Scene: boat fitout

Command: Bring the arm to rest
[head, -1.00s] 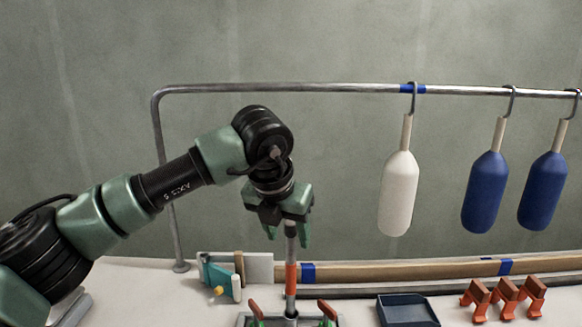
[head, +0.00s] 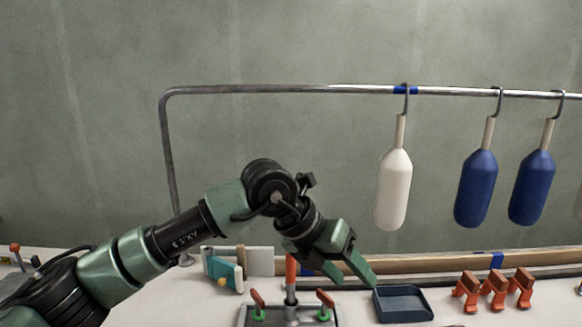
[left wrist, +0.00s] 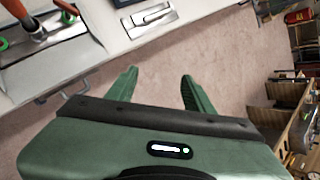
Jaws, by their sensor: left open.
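My left arm comes in from the left in the head view. Its gripper (head: 353,277) is open and empty, tilted down to the right above the bench, just left of the dark tray. In the left wrist view the two green fingers (left wrist: 160,90) are spread apart with only floor between them. My right gripper is not in view.
A dark blue tray (head: 403,304) and several orange clips (head: 494,288) lie on the bench. A white fender (head: 393,190) and two blue fenders (head: 476,188) hang from a metal rail (head: 290,89). A teal-and-white block (head: 222,272) sits behind my arm.

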